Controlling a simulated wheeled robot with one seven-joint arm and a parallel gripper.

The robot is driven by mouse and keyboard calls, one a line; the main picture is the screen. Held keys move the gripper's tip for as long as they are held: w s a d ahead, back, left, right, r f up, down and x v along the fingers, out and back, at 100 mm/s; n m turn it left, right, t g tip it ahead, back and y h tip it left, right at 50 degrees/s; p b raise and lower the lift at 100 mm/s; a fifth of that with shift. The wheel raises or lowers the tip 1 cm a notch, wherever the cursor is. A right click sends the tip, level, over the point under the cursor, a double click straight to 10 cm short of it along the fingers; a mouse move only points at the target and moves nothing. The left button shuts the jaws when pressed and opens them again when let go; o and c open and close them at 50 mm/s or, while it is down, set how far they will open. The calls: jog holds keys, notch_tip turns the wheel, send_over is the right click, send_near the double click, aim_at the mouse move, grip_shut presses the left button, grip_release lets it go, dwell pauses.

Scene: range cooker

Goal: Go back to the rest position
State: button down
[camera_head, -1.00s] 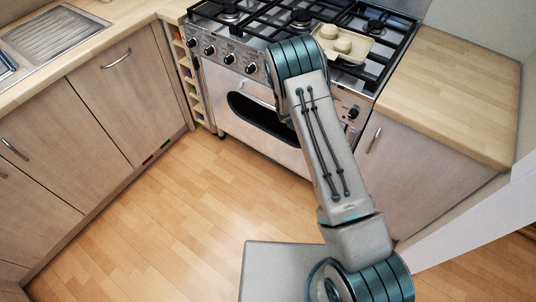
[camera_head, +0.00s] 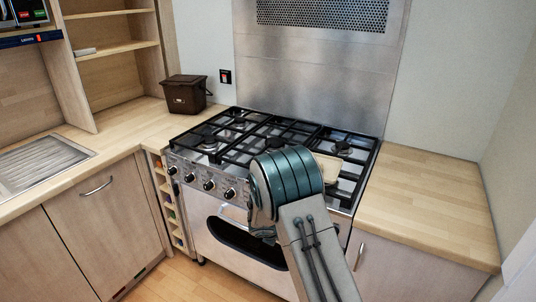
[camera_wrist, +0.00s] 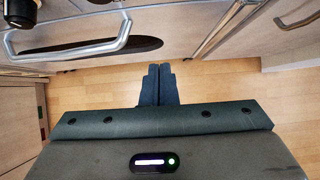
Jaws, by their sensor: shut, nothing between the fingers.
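My gripper (camera_wrist: 158,86) shows in the wrist view with its two dark fingers together and nothing between them. It is over the wood floor in that view, in front of the cooker, with the oven handle (camera_wrist: 75,45) to its upper left. In the head view my arm rises from the bottom in front of the range cooker (camera_head: 225,220). The gripper itself is hidden in the head view.
Wooden counters flank the cooker, the right one (camera_head: 425,195) bare. A brown bin (camera_head: 186,94) stands on the left counter. A cabinet handle (camera_wrist: 300,20) shows at upper right. The floor (camera_wrist: 215,95) below is clear.

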jog(key=s+d+r+m+g, duration=0.1)
jog(key=s+d+r+m, duration=0.5)
jog(key=r, duration=0.3)
jog(key=s+d+r+m+g, duration=0.1)
jog(key=s+d+r+m, duration=0.4)
jog(key=r+m, duration=0.4)
jog(key=s+a+r+m+y, duration=0.1)
jog(key=s+r+m, duration=0.2)
jog(key=s+m, duration=0.4)
jog(key=s+a+r+m+g+y, duration=0.1)
jog(key=s+r+m, duration=0.3)
jog(key=s, duration=1.2)
jog(key=m+y, duration=0.1)
jog(key=m, duration=0.2)
jog(key=shift+s+r+m+y, duration=0.3)
jog(key=shift+s, duration=0.1)
